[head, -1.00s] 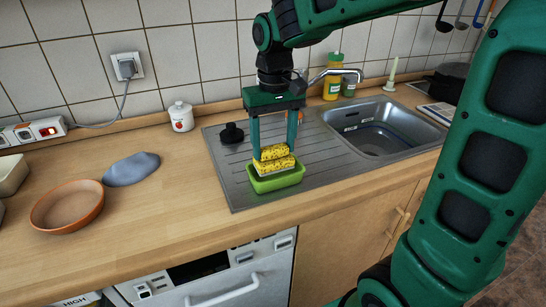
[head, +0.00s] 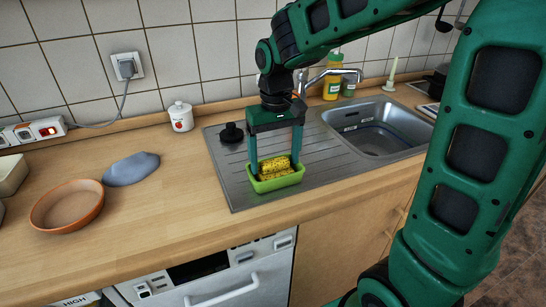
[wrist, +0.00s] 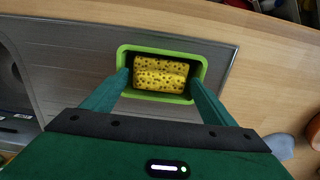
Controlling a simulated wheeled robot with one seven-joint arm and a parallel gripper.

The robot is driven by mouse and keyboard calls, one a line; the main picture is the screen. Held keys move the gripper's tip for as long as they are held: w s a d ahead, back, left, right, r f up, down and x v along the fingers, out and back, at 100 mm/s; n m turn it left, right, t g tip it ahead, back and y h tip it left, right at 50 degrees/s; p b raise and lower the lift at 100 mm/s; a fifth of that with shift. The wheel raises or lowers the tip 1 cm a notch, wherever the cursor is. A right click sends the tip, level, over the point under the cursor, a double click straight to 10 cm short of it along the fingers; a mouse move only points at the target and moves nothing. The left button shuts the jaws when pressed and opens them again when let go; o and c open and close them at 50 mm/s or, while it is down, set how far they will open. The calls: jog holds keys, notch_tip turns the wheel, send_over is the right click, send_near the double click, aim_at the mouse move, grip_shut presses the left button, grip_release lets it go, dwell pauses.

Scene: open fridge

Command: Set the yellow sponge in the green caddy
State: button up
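The yellow sponge (head: 274,167), dark-speckled, sits inside the green caddy (head: 277,184) on the steel drainer. In the wrist view the sponge (wrist: 160,74) shows as two yellow bands within the rim of the caddy (wrist: 165,50). My gripper (head: 275,172) points down over the caddy, with its fingertips inside the rim at either end of the sponge. In the wrist view my gripper (wrist: 160,78) has its fingers spread a little wider than the sponge, with narrow gaps. The sponge's underside is hidden by the caddy wall.
A black stopper (head: 231,133) stands on the drainer behind the caddy. The sink basin (head: 375,133) and tap (head: 330,75) are to the right. A terracotta dish (head: 67,206) and a grey-blue lump (head: 131,169) lie left.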

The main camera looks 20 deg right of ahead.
aim_at(275, 161)
jog(key=shift+r, duration=0.1)
notch_tip(275, 161, up, 12)
dwell(0.6)
jog(key=s+d+f+m, duration=0.2)
jog(key=s+d+f, duration=0.2)
jog(key=s, duration=0.3)
jog(key=s+d+f+m, duration=0.2)
jog(key=s+d+f, duration=0.2)
jog(key=s+d, duration=0.3)
jog(key=s+d+f+m, duration=0.2)
jog(key=s+d+f, duration=0.2)
jog(key=s, duration=0.5)
jog(key=shift+s+d+f, duration=0.2)
jog(key=shift+d+f, duration=0.2)
jog(key=shift+d, duration=0.75)
